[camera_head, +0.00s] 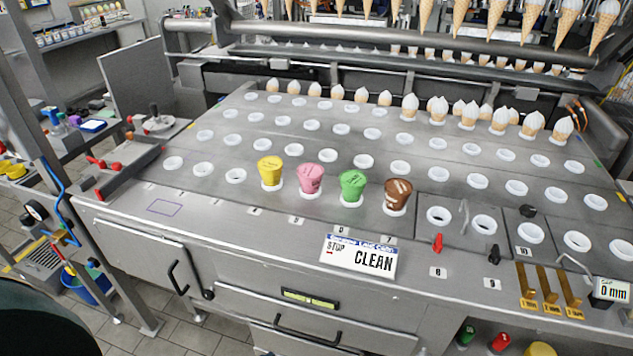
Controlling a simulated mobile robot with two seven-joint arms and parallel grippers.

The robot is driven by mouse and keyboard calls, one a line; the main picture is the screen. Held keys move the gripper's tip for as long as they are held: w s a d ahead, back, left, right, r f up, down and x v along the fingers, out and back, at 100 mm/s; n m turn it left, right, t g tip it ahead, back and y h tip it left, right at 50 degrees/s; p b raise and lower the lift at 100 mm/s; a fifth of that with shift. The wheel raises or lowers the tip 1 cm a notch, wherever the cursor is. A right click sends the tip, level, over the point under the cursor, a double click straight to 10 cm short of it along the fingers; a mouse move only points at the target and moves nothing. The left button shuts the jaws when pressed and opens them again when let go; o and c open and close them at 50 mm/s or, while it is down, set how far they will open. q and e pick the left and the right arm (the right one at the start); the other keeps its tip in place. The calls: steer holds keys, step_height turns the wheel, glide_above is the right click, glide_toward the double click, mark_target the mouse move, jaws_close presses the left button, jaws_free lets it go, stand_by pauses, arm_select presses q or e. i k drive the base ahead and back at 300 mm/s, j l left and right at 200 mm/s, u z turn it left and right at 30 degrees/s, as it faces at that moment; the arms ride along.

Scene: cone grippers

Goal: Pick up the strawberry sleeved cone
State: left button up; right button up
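A pink sleeved cone (311,178), the strawberry-coloured one, stands upright in a white ring holder in the front part of the steel table (255,212). A yellow sleeved cone (270,171) stands to its left. A green sleeved cone (352,186) and a brown sleeved cone (398,194) stand to its right. Small gaps separate all of these cones. Any print on the pink sleeve is too small to read. Neither of my grippers shows in the head view.
Rows of empty white ring holders (235,176) surround the sleeved cones. White-topped cones (437,108) line the back, and more cones (498,12) hang above a rail. A "CLEAN" sign (359,257) is at the front edge. Red (438,243) and black (493,254) clips lie front right.

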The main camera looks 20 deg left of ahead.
mark_target(310, 174)
steer(key=j+z, duration=0.4)
steer(key=k+j+z, duration=0.15)
steer(key=j+z, duration=0.25)
steer(key=k+j+z, duration=0.2)
steer(key=j+z, duration=0.2)
